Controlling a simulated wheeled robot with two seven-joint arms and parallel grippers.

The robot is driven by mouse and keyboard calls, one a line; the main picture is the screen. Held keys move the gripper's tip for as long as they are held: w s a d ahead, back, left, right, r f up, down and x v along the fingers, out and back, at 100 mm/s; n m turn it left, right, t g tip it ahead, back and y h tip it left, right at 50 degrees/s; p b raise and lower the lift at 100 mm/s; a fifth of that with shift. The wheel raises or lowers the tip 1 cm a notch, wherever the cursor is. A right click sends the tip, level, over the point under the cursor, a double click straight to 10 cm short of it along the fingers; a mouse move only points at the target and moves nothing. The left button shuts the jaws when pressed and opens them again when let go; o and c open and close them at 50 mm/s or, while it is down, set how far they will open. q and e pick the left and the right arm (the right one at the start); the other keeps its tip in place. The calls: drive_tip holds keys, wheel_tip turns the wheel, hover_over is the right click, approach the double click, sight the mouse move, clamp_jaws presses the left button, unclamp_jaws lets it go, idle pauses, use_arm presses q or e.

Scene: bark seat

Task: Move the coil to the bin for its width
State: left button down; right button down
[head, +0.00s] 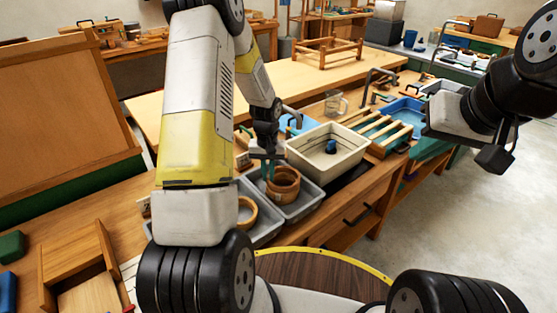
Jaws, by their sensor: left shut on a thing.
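A brown bark coil (285,189) is in or just over the right-hand grey bin (312,203). My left gripper (267,172) points down and is shut on the coil's left rim. I cannot tell whether the coil touches the bin floor. A lighter, wider coil (247,214) lies in the left-hand grey bin (270,230), partly hidden by my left arm. My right gripper (497,157) hangs at the right over the floor, away from the bins. Its fingers are too unclear to read.
A cream basin (343,163) with a dark blue thing in it stands behind the bins. A wooden box (75,262) is at the left, and a stool frame (328,50) stands on the back table.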

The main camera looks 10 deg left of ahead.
use_arm(q)
drive_tip(key=shift+f, duration=0.3)
drive_tip(key=c, duration=1.1)
unclamp_jaws()
drive_tip(key=shift+r, duration=3.5)
drive_tip(key=s+d+r+t, duration=0.1)
drive_tip(key=s+r+t, duration=0.15)
drive_tip(key=r, duration=0.75)
drive_tip(key=s+d+r+m+t+h, duration=0.1)
drive_tip(key=s+d+r+t, duration=0.1)
drive_tip(key=s+r, duration=0.6)
drive_tip(key=s+d+r+m+t+h, duration=0.1)
drive_tip(key=s+d+r, duration=0.1)
drive_tip(key=s+r, duration=0.5)
drive_tip(key=s, duration=0.6)
drive_tip(key=shift+d+r+m+t, duration=0.3)
drive_tip(key=shift+d+r+t, duration=0.05)
drive_tip(key=shift+d+r, duration=0.05)
